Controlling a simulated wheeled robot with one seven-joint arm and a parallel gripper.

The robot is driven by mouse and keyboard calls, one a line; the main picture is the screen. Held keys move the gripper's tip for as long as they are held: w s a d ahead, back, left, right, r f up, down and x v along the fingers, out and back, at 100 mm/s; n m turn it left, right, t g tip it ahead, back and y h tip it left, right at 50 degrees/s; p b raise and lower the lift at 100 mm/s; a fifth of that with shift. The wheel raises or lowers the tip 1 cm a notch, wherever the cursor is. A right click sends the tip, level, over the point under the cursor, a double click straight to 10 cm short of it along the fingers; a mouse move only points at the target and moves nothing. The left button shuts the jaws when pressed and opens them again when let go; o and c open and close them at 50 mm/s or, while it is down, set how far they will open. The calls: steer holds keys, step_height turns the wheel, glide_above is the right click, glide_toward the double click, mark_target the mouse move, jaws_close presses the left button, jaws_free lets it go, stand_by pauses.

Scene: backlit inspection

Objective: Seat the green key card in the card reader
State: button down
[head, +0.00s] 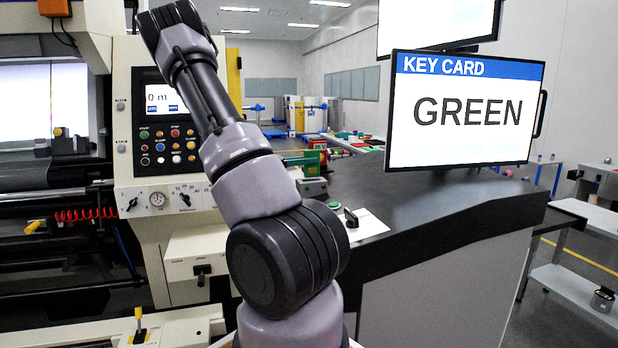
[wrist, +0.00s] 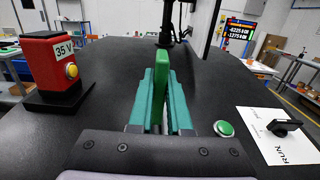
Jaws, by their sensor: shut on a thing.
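A green card (wrist: 161,75) stands upright, seen nearly edge-on, between the teal fingers of my gripper (wrist: 162,98) in the wrist view. The fingers are shut on it. It is held above the dark counter top (wrist: 110,60). I cannot make out a card reader in the wrist view; the card and fingers hide part of the counter ahead.
A red box marked 35 V (wrist: 55,62) stands left on the counter. A green button (wrist: 224,128) and a black RUN knob (wrist: 284,127) on a white plate are at right. A monitor (head: 465,108) reads KEY CARD GREEN. A control panel (head: 165,125) stands left.

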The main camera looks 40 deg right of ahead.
mark_target(307, 173)
steer(key=shift+f, duration=2.1)
steer(key=c, duration=0.9)
jaws_free()
steer(key=shift+f, duration=0.15)
steer(key=shift+o, duration=0.2)
